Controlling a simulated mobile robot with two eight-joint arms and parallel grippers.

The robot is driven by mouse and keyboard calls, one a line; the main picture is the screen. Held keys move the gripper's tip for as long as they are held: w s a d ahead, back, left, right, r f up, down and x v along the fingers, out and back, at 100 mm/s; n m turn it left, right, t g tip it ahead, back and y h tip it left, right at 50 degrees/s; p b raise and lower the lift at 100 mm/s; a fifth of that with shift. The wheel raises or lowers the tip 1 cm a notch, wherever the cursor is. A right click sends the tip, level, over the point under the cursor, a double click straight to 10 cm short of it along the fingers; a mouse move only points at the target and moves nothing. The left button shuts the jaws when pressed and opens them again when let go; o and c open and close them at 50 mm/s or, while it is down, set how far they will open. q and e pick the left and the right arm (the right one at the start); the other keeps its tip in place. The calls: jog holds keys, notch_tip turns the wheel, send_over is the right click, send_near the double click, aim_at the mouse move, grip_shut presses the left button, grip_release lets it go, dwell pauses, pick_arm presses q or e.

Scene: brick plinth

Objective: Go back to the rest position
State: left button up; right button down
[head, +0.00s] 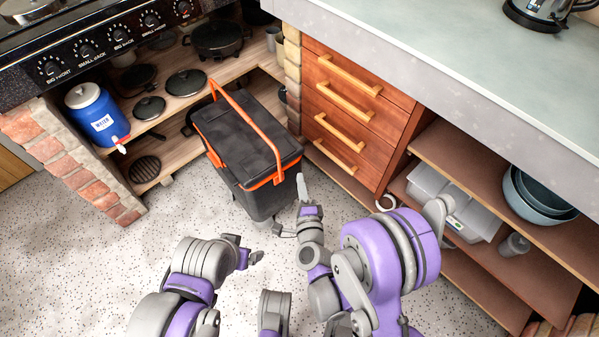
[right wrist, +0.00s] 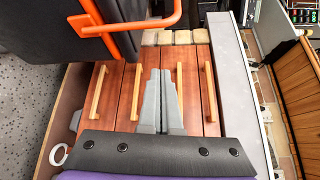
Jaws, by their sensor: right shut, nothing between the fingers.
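My right gripper (head: 302,187) reaches up the middle of the head view, just right of the black tool box's lower front corner. In the right wrist view its grey fingers (right wrist: 157,78) lie together with nothing between them, in front of the wooden drawers. My left gripper (head: 255,257) is low in the head view, over the speckled floor below the tool box. Only a small part of its fingers shows, and whether they are open is unclear.
A black tool box (head: 227,127) with an orange handle stands close ahead. Drawers (head: 345,125) with wooden handles and open shelves (head: 530,262) flank the right side. A blue water jug (head: 95,115) sits left. Speckled floor (head: 90,255) is clear at left.

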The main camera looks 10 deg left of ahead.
pick_arm(q)
jog(key=shift+f, duration=0.2)
pick_arm(e)
jog(key=shift+s+d, duration=0.1)
jog(key=shift+s, duration=0.15)
jog(key=s+d+r+n+g, duration=0.3)
jog(key=d+r+n+g, duration=0.25)
jog(key=d+n, duration=0.3)
jog(key=s+d+r+n+g+h, duration=0.1)
jog(key=s+d+n+g+h, duration=0.6)
jog(key=s+d, duration=1.2)
pick_arm(q)
notch_tip(320, 180, up, 28)
jog(key=t+p, duration=0.1)
jog(key=p, duration=2.3)
jog(key=shift+w, duration=0.4)
pick_arm(e)
notch_tip(320, 180, up, 27)
jog(key=a+t+y, duration=0.1)
jog(key=t, duration=0.1)
jog(key=shift+a, duration=0.3)
